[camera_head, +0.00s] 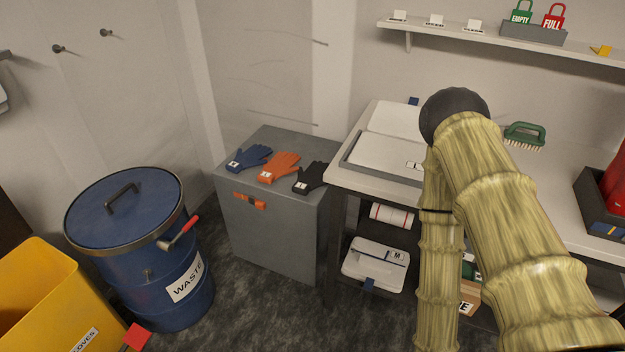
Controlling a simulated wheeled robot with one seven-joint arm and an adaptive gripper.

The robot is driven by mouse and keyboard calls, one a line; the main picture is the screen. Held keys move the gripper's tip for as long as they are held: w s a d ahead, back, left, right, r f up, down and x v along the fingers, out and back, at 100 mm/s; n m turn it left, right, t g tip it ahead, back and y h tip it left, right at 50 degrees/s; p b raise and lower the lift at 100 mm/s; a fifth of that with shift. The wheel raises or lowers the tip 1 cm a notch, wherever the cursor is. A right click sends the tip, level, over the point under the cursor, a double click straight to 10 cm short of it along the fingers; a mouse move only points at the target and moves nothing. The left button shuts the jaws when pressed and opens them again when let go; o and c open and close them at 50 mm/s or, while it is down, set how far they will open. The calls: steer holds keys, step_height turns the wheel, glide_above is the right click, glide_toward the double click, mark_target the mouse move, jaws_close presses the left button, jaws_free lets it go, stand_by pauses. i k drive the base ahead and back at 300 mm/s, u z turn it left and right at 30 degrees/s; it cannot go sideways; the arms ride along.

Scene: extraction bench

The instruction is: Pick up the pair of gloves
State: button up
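Three sets of gloves lie in a row on top of a grey cabinet (276,228) in the head view. The blue gloves (251,157) are at the left, the orange gloves (281,166) in the middle, and the black gloves (313,177) at the right near the bench. Each bears a small white tag. I cannot tell whether each colour is a single glove or a stacked pair. My arm stands at the right, in front of the bench, apart from the gloves. My gripper is out of view below the bottom edge.
A blue waste drum (150,275) and a yellow bin (45,305) stand left of the cabinet. The bench (350,180) adjoins it at the right, with trays on top. A wall shelf (450,34) runs above. Dark floor (270,320) is clear in front.

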mark_target(311, 178)
steer(key=u, duration=0.85)
steer(key=i, duration=0.7)
steer(key=z, duration=0.5)
